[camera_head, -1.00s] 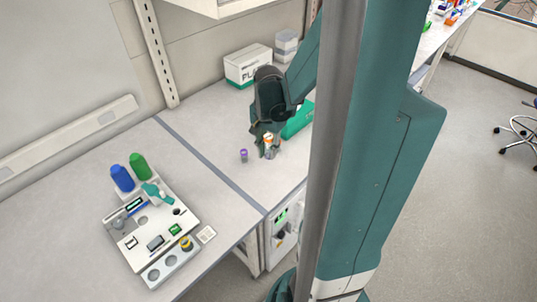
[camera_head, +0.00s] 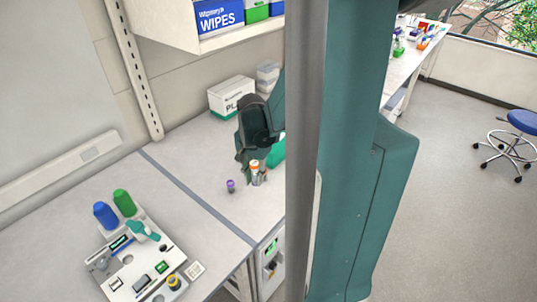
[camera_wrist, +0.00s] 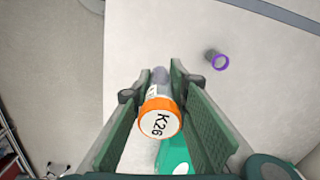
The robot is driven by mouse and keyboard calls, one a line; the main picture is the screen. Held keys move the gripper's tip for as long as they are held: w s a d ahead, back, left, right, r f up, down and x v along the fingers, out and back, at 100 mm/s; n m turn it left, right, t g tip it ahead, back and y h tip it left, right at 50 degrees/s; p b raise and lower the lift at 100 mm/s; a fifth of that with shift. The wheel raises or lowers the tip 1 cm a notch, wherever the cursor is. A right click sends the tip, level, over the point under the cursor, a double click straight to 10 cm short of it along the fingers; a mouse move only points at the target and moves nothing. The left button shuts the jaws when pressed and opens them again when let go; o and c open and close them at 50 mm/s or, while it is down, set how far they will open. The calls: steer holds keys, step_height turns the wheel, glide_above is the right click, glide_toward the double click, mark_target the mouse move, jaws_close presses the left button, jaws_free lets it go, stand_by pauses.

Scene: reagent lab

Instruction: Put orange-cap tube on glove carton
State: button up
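The orange-cap tube (camera_head: 254,165) is upright on the bench in the head view. In the wrist view its orange cap (camera_wrist: 160,118), marked K26, faces the camera, with the clear tube body beyond it. My gripper (camera_wrist: 154,84) points down with one finger on each side of the tube; the fingers look apart, not clearly pressed on it. The dark wrist hides part of this in the head view. A green box (camera_head: 277,150) lies just behind my gripper, partly hidden; its label is unreadable, so I cannot tell whether it is the glove carton.
A purple-cap tube (camera_head: 230,186) stands left of my gripper. A white and green carton (camera_head: 231,97) and stacked clear containers (camera_head: 267,76) are at the back. A device with blue and green bottles (camera_head: 140,262) is at front left. A shelf with a wipes box (camera_head: 220,15) hangs above.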

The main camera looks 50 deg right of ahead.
steer(key=w+d+r+p, duration=0.1)
steer(key=w+d+r, duration=0.1)
steer(key=w+d, duration=0.35)
steer(key=w+d+r, duration=0.2)
steer(key=d+r, duration=0.1)
steer(key=d, duration=0.5)
step_height(320, 180, up, 4)
steer(key=p, duration=0.2)
glide_above(278, 145)
steer(key=w+d, duration=0.3)
steer(key=d, duration=0.1)
steer(key=shift+w+n+b, duration=0.1)
steer(key=shift+n+b, duration=0.2)
steer(key=shift+n, duration=0.1)
steer(key=shift+f, duration=3.2)
steer(key=shift+f+p, duration=0.3)
steer(key=shift+f, duration=1.55)
steer(key=shift+f, duration=0.2)
